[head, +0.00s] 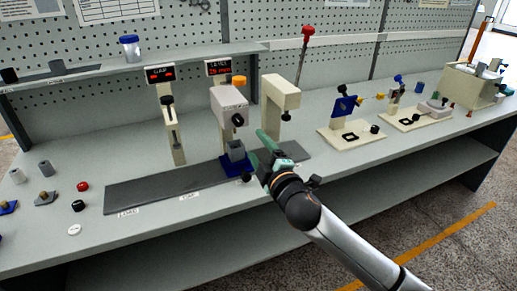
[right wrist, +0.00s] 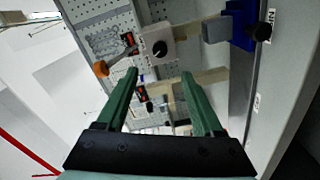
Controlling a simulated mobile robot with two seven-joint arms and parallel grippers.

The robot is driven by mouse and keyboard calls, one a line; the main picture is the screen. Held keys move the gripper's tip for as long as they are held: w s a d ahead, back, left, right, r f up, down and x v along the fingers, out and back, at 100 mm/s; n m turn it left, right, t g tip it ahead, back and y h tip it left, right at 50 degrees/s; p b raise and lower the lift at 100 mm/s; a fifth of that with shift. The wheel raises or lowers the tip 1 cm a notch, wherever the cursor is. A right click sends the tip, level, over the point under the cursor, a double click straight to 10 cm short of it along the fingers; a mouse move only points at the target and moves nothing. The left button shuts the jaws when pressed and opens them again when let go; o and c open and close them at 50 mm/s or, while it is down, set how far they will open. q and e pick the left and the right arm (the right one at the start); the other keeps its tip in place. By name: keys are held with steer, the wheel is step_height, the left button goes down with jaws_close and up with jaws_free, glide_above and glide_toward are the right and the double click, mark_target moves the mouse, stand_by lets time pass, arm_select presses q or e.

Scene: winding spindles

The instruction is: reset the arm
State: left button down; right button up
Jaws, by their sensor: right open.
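A beige post (head: 278,105) with a slanted rod topped by a red knob (head: 308,30) stands behind the gripper. Left of it stands a light grey housing (head: 228,105) with a black knob and an orange cap; it also shows in the right wrist view (right wrist: 155,48). A grey block (head: 235,150) sits on a blue base (head: 238,168) below the housing. My left gripper is out of view.
A slim beige stand (head: 173,130) with a display is left of the housing. Fixtures with blue plates (head: 343,106) stand to the right, with a beige box (head: 472,84) at the far right. Small caps and grey cylinders (head: 46,168) are at left.

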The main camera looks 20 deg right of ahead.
steer(key=s+a+f+m+g, duration=0.1)
steer(key=s+f+m+g, duration=0.1)
steer(key=s+f, duration=0.35)
steer(key=s+a+f+m+g+y, duration=0.1)
steer(key=s+f+m, duration=0.15)
steer(key=f, duration=0.65)
steer(key=s+a+f+m+g, duration=0.1)
steer(key=s+f+g, duration=0.1)
steer(key=s+f, duration=0.35)
steer(key=s+a+f+m+g+p, duration=0.1)
steer(key=s+f+m+g, duration=0.2)
steer(key=s+f, duration=1)
steer(key=s+m, duration=0.3)
steer(key=shift+s+a+f+m+g+y, duration=0.15)
steer(key=shift+s+m+g+y, duration=0.15)
steer(key=shift+s+m+y, duration=0.1)
